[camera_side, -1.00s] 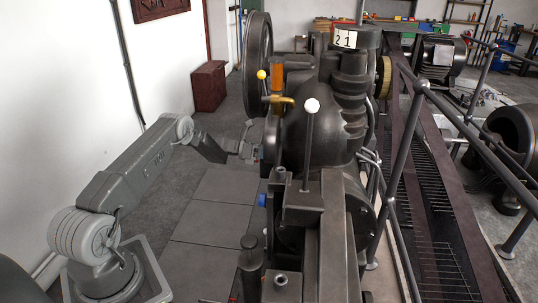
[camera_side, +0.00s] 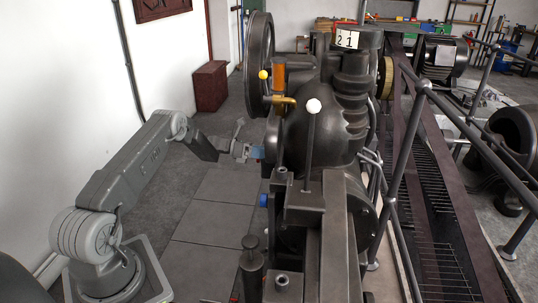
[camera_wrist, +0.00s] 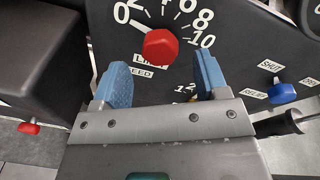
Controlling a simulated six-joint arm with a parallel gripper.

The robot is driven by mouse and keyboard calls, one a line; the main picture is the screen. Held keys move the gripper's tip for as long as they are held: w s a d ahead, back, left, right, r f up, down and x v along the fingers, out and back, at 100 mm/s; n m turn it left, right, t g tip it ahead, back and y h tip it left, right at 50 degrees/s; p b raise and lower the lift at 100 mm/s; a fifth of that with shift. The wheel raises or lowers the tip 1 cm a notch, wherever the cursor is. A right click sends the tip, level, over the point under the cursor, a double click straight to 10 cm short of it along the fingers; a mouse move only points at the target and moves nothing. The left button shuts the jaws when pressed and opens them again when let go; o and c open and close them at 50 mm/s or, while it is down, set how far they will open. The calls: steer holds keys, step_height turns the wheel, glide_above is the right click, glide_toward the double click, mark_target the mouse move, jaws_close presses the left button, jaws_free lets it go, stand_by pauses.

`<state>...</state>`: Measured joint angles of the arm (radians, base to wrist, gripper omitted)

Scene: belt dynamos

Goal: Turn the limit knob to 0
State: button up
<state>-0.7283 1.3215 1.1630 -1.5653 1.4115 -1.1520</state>
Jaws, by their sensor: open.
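The limit knob is a red knob (camera_wrist: 160,48) on a dark panel in the wrist view. White numbers arc over it, from 0 at the left to 10 at the right. A label below it is partly covered and starts with "LI"; another reads partly "EED". In the side view my gripper (camera_side: 257,152) is at the machine's left side; the red knob does not show there.
In the wrist view, a blue knob (camera_wrist: 282,92) with "SHUT" and "RELIEF" labels is at the right, and another red knob (camera_wrist: 28,128) at the lower left. The dark machine (camera_side: 310,135) fills the middle of the side view. Floor tiles left of it are clear.

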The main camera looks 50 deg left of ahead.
steer(key=v, duration=1)
steer(key=shift+r, duration=0.1)
steer(key=s+d+r+m+g+y, duration=0.1)
steer(key=d+r+m+g+y, duration=0.4)
steer(key=r+m, duration=1.2)
steer(key=s+d+r+m+g+y, duration=0.1)
steer(key=d+r+m+y, duration=0.7)
steer(key=r+m, duration=0.85)
steer(key=s+d+h, duration=0.1)
steer(key=s+d, duration=0.5)
steer(key=d, duration=0.3)
steer(key=s+d, duration=0.6)
steer(key=d, duration=0.3)
steer(key=s+d+f, duration=0.3)
steer(key=s+f, duration=0.2)
steer(key=s, duration=0.2)
steer(key=s+d+f, duration=0.4)
steer(key=s+f, duration=0.1)
steer(key=s, duration=0.1)
steer(key=shift+s+g+h, duration=0.3)
steer(key=shift+s, duration=0.05)
